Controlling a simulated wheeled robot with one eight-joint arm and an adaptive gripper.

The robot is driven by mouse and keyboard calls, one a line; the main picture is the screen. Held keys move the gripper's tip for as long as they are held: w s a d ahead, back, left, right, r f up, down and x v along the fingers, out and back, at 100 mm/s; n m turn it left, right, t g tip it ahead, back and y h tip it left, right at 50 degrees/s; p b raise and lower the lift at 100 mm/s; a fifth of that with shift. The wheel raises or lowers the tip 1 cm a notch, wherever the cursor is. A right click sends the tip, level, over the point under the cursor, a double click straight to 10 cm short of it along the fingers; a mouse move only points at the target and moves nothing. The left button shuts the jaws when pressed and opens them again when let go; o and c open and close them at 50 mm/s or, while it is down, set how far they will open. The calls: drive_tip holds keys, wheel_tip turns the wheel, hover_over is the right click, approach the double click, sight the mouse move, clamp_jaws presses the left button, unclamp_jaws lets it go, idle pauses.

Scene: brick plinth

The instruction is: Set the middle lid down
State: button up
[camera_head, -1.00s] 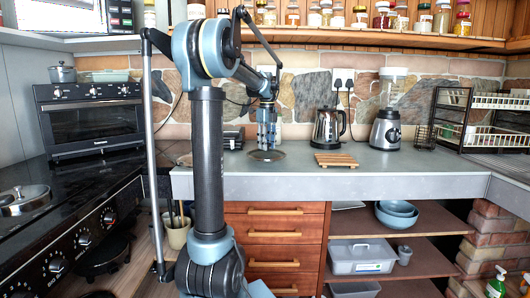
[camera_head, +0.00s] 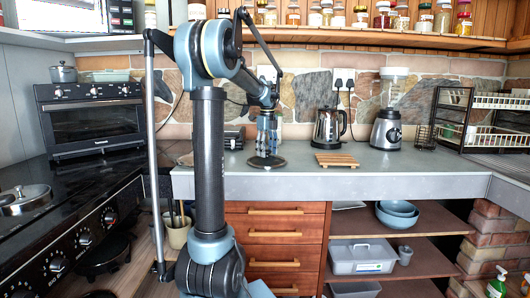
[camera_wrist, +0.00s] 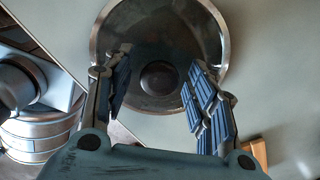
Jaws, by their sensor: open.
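The lid (camera_head: 267,163) is a round dark metal disc with a bright rim. In the head view it appears at the counter top, close to the front edge. In the wrist view the lid (camera_wrist: 118,28) lies under my gripper, with its round dark knob (camera_wrist: 160,80) near its middle. My gripper (camera_wrist: 158,76) is open, one finger on each side of the knob, with a gap showing on both sides. In the head view my gripper (camera_head: 266,153) is right above the lid. Its fingers hide part of the lid.
A wooden trivet (camera_head: 336,160), a kettle (camera_head: 328,127) and a blender (camera_head: 386,130) stand to the right on the counter (camera_head: 440,170). A toaster oven (camera_head: 95,120) and stove are at left. In the wrist view a metal pot-like thing (camera_wrist: 38,137) is at lower left.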

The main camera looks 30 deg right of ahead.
wheel_tip(320, 180, up, 12)
idle(0.6)
drive_tip(key=s+a+f+n, duration=0.25)
drive_tip(key=a+n, duration=0.25)
drive_tip(key=a, duration=0.3)
drive_tip(key=s+a+f+n+t, duration=0.15)
drive_tip(key=a+f+n, duration=0.3)
drive_tip(key=a, duration=0.45)
drive_tip(key=s+a+f+n+g, duration=0.1)
drive_tip(key=s+a+f+n, duration=0.2)
drive_tip(key=a+n, duration=0.4)
drive_tip(key=s+a+f+n+t, duration=0.1)
drive_tip(key=s+a+f+n, duration=0.7)
drive_tip(key=f, duration=0.3)
drive_tip(key=s+a+f+n, duration=0.8)
drive_tip(key=a+f+n, duration=0.1)
drive_tip(key=f, duration=0.2)
drive_tip(key=shift+s+t, duration=0.2)
drive_tip(key=shift+t, duration=0.15)
